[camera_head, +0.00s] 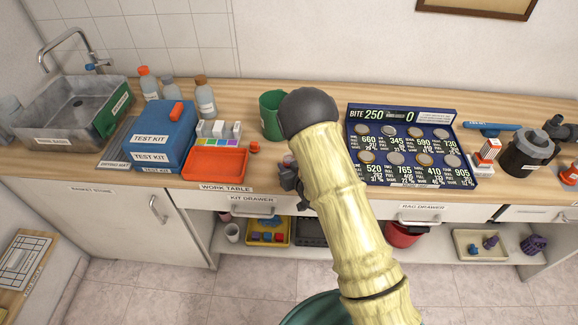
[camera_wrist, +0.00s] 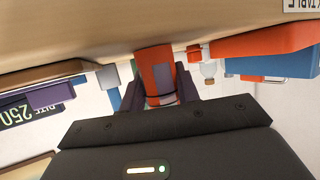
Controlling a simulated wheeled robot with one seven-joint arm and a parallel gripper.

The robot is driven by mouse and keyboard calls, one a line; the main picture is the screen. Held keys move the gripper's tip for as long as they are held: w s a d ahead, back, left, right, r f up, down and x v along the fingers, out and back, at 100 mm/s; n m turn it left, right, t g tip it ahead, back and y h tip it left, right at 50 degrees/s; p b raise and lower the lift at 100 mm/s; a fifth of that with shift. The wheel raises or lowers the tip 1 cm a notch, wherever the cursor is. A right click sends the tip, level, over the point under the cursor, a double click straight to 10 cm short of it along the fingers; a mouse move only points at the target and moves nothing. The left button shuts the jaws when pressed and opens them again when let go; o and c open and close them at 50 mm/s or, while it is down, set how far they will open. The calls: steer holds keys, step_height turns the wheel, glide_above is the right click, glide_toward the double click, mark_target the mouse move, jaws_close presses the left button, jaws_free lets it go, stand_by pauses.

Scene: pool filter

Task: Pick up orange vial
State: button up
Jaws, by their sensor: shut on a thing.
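The orange vial (camera_wrist: 156,72) stands between my gripper's fingers in the wrist view, an orange body with a greyish band low on it. My gripper (camera_wrist: 159,88) is shut on it, one dark finger on each side. In the head view my gripper (camera_head: 289,177) is at the front edge of the work table, left of my pale arm, which hides much of it. The vial is hardly visible there. Whether it touches the table top cannot be told.
An orange tray (camera_head: 215,164) and a small orange piece (camera_head: 255,147) lie left of my gripper. A green cup (camera_head: 271,115) stands behind it. Blue test kit boxes (camera_head: 150,137) are farther left. A coin display board (camera_head: 402,143) is to the right.

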steer(key=shift+r, duration=0.1)
step_height(320, 180, up, 10)
steer(key=b, duration=0.1)
stand_by(0.4)
steer(key=shift+f, duration=0.2)
stand_by(0.3)
